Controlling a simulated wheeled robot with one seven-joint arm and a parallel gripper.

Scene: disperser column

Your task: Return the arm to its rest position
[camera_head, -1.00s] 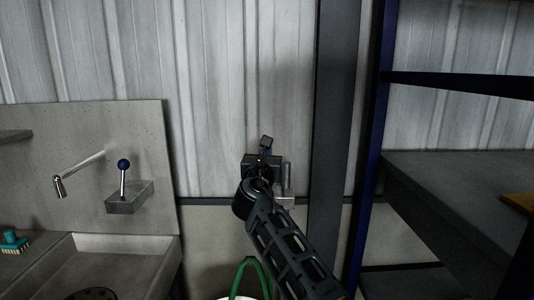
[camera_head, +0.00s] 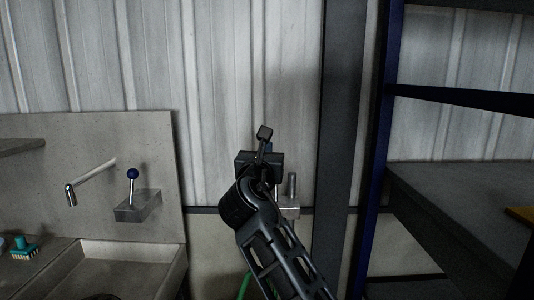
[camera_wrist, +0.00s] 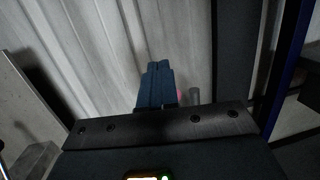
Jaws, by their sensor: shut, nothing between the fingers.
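My gripper (camera_wrist: 158,82) shows in the wrist view with its two dark blue fingers pressed together and nothing between them. It points toward the corrugated metal wall. In the head view my arm reaches up from the bottom centre, and its wrist hides most of the gripper. A grey metal fixture with an upright cylinder (camera_head: 291,186) is on the wall just right of my wrist. It also shows in part behind the gripper in the wrist view (camera_wrist: 194,96), with a small pink spot beside it.
A sink (camera_head: 130,262) with a faucet (camera_head: 71,194) and a blue-knobbed lever (camera_head: 132,188) is at left. A teal brush (camera_head: 23,248) lies beside it. A blue-posted shelf (camera_head: 450,210) stands at right. A green hose or handle (camera_head: 245,286) is partly hidden below my arm.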

